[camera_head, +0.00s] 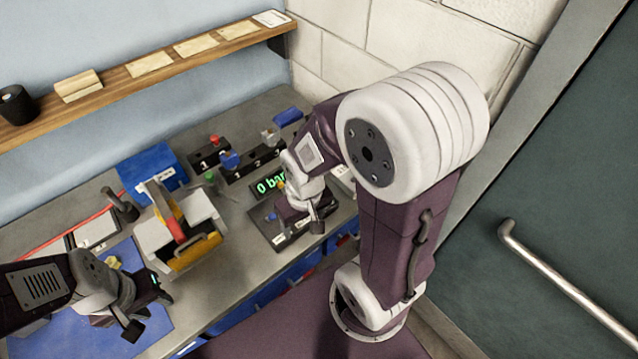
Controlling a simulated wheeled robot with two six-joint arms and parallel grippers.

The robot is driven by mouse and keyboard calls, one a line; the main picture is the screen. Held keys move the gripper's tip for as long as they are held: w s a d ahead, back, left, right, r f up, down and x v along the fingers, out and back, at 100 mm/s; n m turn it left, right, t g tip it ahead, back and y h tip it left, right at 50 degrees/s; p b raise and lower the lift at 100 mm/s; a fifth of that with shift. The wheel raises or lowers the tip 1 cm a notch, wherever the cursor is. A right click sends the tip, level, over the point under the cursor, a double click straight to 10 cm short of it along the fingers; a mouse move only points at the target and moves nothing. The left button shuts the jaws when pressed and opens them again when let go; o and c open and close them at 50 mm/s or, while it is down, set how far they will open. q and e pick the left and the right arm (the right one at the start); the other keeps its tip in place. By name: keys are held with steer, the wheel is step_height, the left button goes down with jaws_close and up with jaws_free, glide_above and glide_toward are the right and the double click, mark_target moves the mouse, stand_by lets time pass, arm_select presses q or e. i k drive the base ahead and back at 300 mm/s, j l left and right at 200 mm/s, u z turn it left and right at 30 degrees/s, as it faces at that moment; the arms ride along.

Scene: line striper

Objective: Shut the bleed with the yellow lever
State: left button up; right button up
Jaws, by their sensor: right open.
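My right gripper (302,218) reaches down over a dark plate (277,239) on the bench in front of the green "0 bar" display (268,184). It is open. A small yellow part (281,184) shows at the edge of the display, partly behind my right arm; I cannot tell if it is the yellow lever or how it is turned. A small blue part (271,215) sits on the plate, left of the gripper. My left gripper (149,315) is over the blue mat at the lower left, with its fingers apart and nothing seen between them.
A white and yellow machine (180,236) with a red handle stands between my grippers. Behind it are a blue box (150,170) and a numbered dark block (252,163) with coloured knobs. A wooden shelf (120,87) runs along the wall. A door (560,190) is at right.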

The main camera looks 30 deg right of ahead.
mark_target(280, 185)
steer(key=z, duration=0.75)
steer(key=l+u, duration=0.45)
steer(key=l, duration=0.85)
steer(key=i, duration=0.05)
